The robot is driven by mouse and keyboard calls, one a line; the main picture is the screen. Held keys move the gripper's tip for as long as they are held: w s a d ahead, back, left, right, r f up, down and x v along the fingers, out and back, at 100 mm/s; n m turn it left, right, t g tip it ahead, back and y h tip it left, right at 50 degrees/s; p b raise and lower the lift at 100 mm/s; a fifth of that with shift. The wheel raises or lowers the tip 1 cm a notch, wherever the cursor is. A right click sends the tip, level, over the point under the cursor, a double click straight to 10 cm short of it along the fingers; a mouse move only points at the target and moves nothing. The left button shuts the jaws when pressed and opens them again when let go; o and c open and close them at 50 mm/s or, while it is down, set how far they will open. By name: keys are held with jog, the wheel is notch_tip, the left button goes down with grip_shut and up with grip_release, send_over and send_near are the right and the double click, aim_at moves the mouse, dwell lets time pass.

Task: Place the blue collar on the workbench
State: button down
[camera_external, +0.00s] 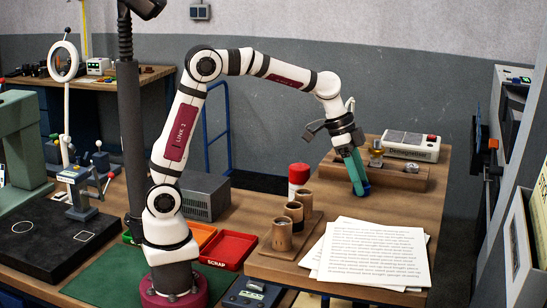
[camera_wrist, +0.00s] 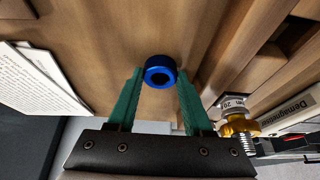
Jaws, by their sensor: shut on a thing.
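The blue collar (camera_wrist: 160,63), a short ring with a dark bore, sits between the tips of my gripper's green fingers in the wrist view. My gripper (camera_wrist: 158,84) is shut on it. In the external view my gripper (camera_external: 358,186) points down at the right part of the wooden workbench (camera_external: 335,203), with its tips low over or near the top. The collar is mostly hidden there by the fingers. I cannot tell whether it touches the bench.
A wooden block with metal parts (camera_external: 400,178) and a demagnetiser (camera_external: 410,147) stand behind. To the left are a red-capped bottle (camera_external: 298,178) and a rack of brown cups (camera_external: 282,233). Papers (camera_external: 375,252) lie in front. A red scrap tray (camera_external: 228,248) is further left.

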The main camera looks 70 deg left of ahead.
jog(key=r, duration=0.4)
jog(key=shift+s+d+r, duration=0.15)
jog(key=shift+d+r, duration=0.05)
jog(key=shift+r, duration=0.05)
jog(key=s+d+r, duration=0.6)
jog(key=s+d, duration=0.2)
jog(key=w+a+r+n+t+y, duration=0.1)
jog(key=w+a+n, duration=0.2)
jog(key=a, duration=0.5)
jog(key=w+a+r+n+y, duration=0.1)
jog(key=w+a+n, duration=0.1)
jog(key=a, duration=0.7)
jog(key=n+g+y, duration=0.4)
jog(key=n+y, duration=0.2)
jog(key=n, duration=1.6)
send_over(253, 206)
jog(key=d, duration=0.1)
notch_tip(253, 206, down, 29)
notch_tip(253, 206, down, 10)
jog(key=shift+r, duration=0.2)
jog(key=shift+c, duration=1.5)
grip_release()
